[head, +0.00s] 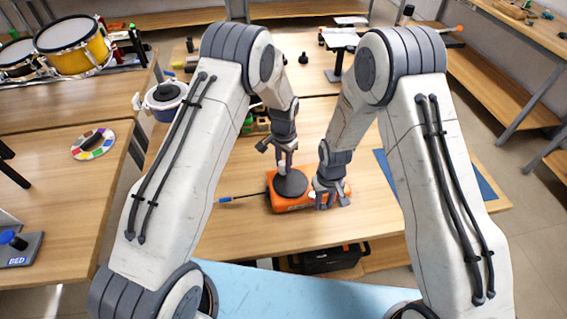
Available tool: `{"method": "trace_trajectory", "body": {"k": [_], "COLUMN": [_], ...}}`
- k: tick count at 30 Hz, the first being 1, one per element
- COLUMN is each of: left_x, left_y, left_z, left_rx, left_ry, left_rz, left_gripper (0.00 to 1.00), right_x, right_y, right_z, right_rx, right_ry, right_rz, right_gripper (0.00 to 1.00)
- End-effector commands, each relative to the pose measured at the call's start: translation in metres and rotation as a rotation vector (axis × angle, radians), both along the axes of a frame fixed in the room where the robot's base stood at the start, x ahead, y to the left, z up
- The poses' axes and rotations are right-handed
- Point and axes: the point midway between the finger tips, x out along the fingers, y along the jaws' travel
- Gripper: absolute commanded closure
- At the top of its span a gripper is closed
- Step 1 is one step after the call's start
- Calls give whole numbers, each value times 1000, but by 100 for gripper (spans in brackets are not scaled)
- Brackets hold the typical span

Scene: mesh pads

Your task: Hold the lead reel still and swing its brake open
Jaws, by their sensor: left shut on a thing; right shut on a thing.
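The lead reel appears in the head view as an orange body (282,205) with a dark round disc (290,183) on top, on the wooden table. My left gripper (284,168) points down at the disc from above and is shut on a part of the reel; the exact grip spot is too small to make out. My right gripper (328,196) is at the right part of the orange body and is shut on the reel there, covering some of it. I cannot pick out the brake or tell how far it is swung.
A blue-handled screwdriver (240,198) lies just left of the reel. Small green and brown items (255,124) stand behind my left wrist. The table in front of the reel is clear.

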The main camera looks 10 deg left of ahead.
Motion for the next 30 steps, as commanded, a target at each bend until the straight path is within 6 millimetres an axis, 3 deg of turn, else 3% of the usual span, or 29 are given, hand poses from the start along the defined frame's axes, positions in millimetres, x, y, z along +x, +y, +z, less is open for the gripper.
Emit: {"method": "trace_trajectory", "body": {"k": [4, 15, 30], "left_x": [-5, -5, -5], "left_y": [0, 0, -1], "left_z": [-5, -5, -5], "left_rx": [2, 1, 1], "left_ry": [13, 14, 14], "left_rz": [0, 0, -1], "left_gripper": [100, 100, 100], "right_x": [-5, -6, -11], "right_y": [11, 13, 32], "right_z": [0, 0, 0], "right_rx": [2, 4, 5], "right_ry": [-7, -9, -10], "right_rz": [7, 6, 6], "right_gripper": [100, 100, 100]}}
